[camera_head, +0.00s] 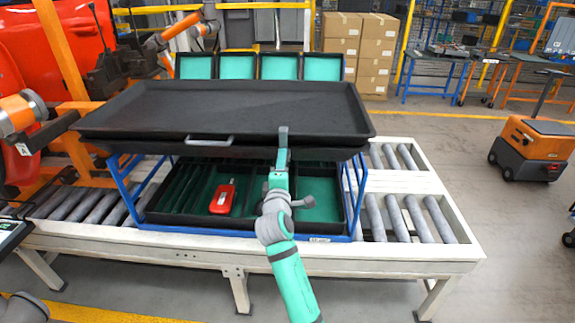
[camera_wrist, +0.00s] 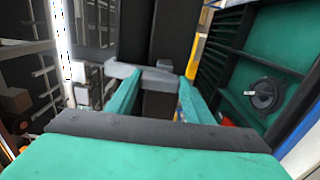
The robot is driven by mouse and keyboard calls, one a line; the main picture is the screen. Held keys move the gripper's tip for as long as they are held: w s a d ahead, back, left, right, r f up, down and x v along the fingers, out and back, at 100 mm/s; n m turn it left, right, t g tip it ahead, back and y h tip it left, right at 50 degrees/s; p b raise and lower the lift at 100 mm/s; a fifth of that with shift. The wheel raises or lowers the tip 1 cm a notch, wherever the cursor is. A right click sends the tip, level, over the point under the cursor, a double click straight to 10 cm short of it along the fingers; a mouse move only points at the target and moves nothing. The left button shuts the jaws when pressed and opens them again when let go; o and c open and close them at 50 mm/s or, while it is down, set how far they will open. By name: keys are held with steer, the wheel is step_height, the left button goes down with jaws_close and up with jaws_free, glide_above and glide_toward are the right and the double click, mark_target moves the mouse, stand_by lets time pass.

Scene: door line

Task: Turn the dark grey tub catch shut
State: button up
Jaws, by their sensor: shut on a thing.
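A large black tub (camera_head: 230,104) sits on a blue frame. The dark grey catch (camera_head: 283,137) is at its front edge, right of the middle, with its lever standing up past the rim. My gripper (camera_head: 281,160) reaches it from below and in front, shut on it. In the wrist view the jaws of my gripper (camera_wrist: 158,92) have the grey body of the catch (camera_wrist: 160,78) between them. Its lever sticks out to the left there, which is upward in the head view. The part of the catch between the fingers is partly hidden.
Below the tub, a black tray with green compartments holds a red object (camera_head: 222,199). A round dark knob (camera_wrist: 263,95) shows at the right in the wrist view. A light grey handle (camera_head: 208,140) is left on the tub's front. The blue frame (camera_head: 357,200) stands on a roller conveyor (camera_head: 410,215).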

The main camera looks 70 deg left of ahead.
steer(key=shift+w+d+r, duration=0.1)
steer(key=shift+w, duration=0.25)
steer(key=o, duration=1.5)
steer(key=shift+s, duration=0.15)
steer(key=v, duration=1)
steer(key=shift+s+d, duration=0.25)
steer(key=shift+d, duration=0.05)
steer(key=shift+w, duration=0.15)
